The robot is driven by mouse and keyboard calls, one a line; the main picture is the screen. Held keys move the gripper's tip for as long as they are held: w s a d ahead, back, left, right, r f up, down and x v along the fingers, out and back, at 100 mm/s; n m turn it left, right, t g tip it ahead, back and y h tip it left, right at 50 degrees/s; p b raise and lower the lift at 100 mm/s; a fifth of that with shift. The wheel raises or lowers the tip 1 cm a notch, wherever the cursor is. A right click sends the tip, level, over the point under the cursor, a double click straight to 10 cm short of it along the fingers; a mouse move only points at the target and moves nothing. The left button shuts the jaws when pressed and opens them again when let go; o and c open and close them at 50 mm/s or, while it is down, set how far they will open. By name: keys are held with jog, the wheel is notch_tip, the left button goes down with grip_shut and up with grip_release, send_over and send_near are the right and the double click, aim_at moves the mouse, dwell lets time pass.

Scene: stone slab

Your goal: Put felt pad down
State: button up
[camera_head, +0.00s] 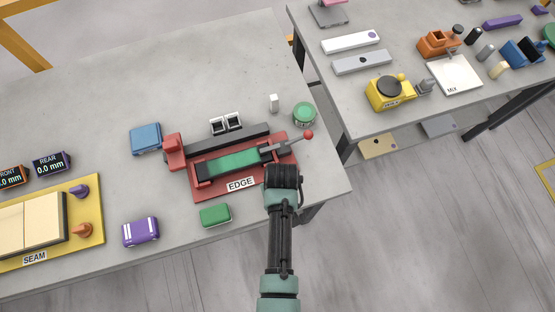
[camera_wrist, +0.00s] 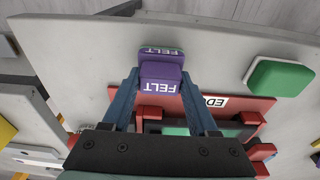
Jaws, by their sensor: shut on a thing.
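The felt pad is a purple block marked FELT (camera_wrist: 160,84), seen in the wrist view with a second FELT marking on its far face. My gripper (camera_wrist: 160,74) is shut on it, one blue finger on each side. In the head view my gripper (camera_head: 283,178) is over the right front corner of the red EDGE fixture (camera_head: 205,188), near the table's right edge, and the pad is hidden there. In the wrist view the pad appears beside the EDGE fixture (camera_wrist: 190,101). I cannot tell whether it touches the table.
A green block (camera_head: 215,215) lies in front of the fixture, a purple striped block (camera_head: 140,232) farther left, and a blue block (camera_head: 145,138) behind left. A lever with a red knob (camera_head: 308,135) sticks out right, near a green round container (camera_head: 304,114). Bare slab (camera_head: 75,100) lies behind left.

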jog(key=shift+f, duration=0.15)
jog(key=o, duration=1.2)
